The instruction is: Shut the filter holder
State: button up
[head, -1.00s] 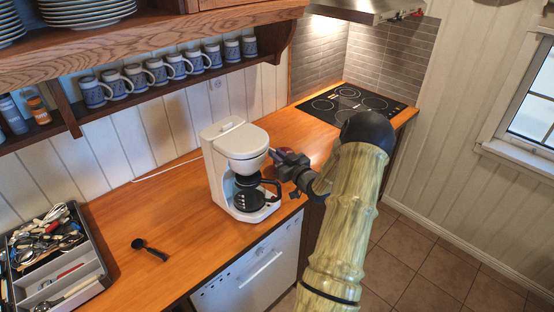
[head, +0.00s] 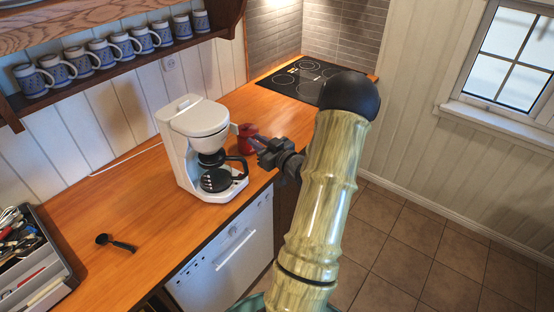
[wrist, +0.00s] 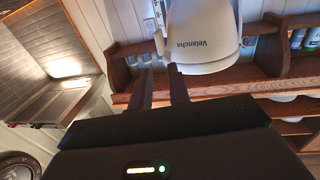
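The white coffee maker (head: 181,140) stands upright on the wooden counter. Its rounded filter holder (head: 208,138) is under the lid, above the dark glass carafe (head: 215,179). A small pale piece juts out at the holder's right side; how far the holder is swung out I cannot tell. My gripper (head: 258,145) is right of the machine, around holder height, and looks apart from it. In the wrist view my two fingers (wrist: 161,84) are apart with nothing between them, and the white machine part marked "Velancha" (wrist: 200,25) is just beyond them.
A red item (head: 246,136) stands behind my gripper on the counter. The black cooktop (head: 300,78) is further back. A black spoon (head: 116,243) and a utensil tray (head: 55,268) are at left. Mugs (head: 105,52) line the shelf above. The counter left of the machine is mostly clear.

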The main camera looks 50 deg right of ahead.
jog(key=s+b, duration=0.2)
jog(key=s, duration=0.6)
jog(key=shift+s+a, duration=0.25)
jog(key=shift+s, duration=0.05)
jog(key=shift+w, duration=0.15)
jog(key=w+a+f+g+h, duration=0.1)
jog(key=w+a+f+g, duration=0.1)
jog(key=w+a+g, duration=0.35)
jog(key=w+a+f+g, duration=0.1)
jog(key=w+a+g, duration=0.2)
jog(key=a, duration=0.6)
jog(key=s+a+g+y, duration=0.1)
jog(key=s+a+g, duration=0.2)
jog(key=s+a, duration=0.3)
jog(key=s+a+g+y, duration=0.1)
jog(key=s+a+g, duration=0.3)
jog(key=a, duration=1)
jog(key=s, duration=0.2)
jog(key=shift+s+a+f+n, duration=0.3)
